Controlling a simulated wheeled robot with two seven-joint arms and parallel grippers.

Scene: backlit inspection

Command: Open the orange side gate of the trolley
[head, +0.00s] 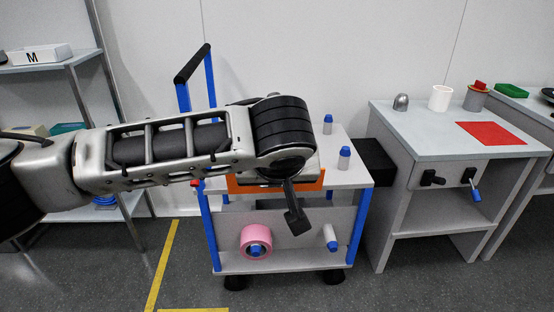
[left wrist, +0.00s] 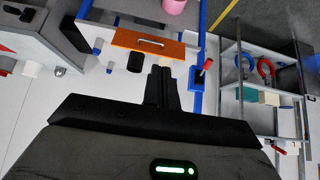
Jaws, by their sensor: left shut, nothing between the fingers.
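The trolley (head: 290,262) is white with blue posts and stands in the middle of the head view. Its orange side gate (head: 316,184) is upright along the front edge of the top, mostly hidden behind my arm. In the left wrist view the gate (left wrist: 125,40) shows more fully, with a silver bar handle (left wrist: 150,43). A red-tipped latch (left wrist: 206,64) is beside the gate near a blue post. My left gripper (head: 297,222) points down in front of the trolley, shut and empty. In the left wrist view its fingers (left wrist: 161,75) are near the gate; I cannot tell if they touch it.
Blue-capped bottles (head: 344,158) stand on the trolley top. A pink roll (head: 256,240) and another bottle (head: 330,237) are on the lower shelf. A grey bench (head: 420,140) with a red mat (head: 490,133) stands right. A shelf rack (head: 75,70) stands left.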

